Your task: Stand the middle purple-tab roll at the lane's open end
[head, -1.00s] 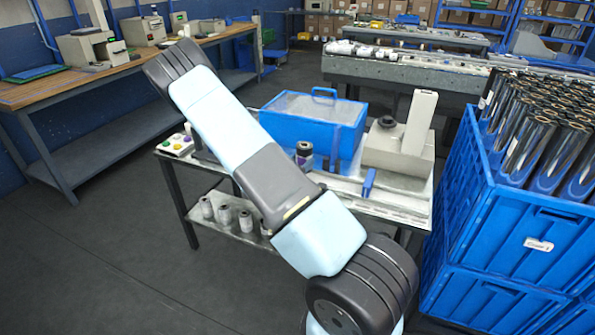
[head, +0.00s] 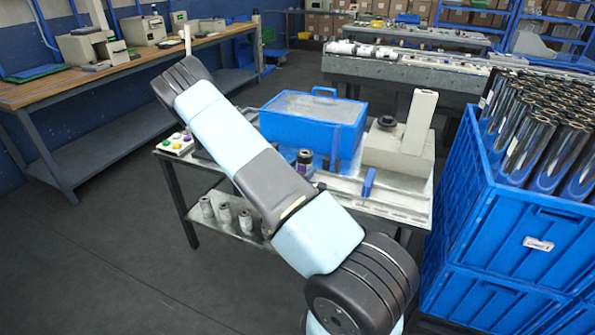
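A small roll (head: 304,162) with a dark top and a purple band stands upright on the work table, in front of the blue-lidded machine (head: 305,125). Several pale rolls with dark tops stand on the lower shelf, one of them a pale roll (head: 225,214) near its left part; any tab colours there are too small to tell. I cannot tell which roll is the middle purple-tab one. A pale strip (head: 395,208) runs along the table's front right; I cannot tell whether it is the lane. My arm crosses in front of the table, and my gripper does not show.
A blue upright guide (head: 368,183) and a grey-beige unit (head: 398,152) stand on the table's right. A button box (head: 175,145) sits at its left corner. A blue crate (head: 510,225) of dark tubes stands at the right. The floor (head: 110,260) at left is clear.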

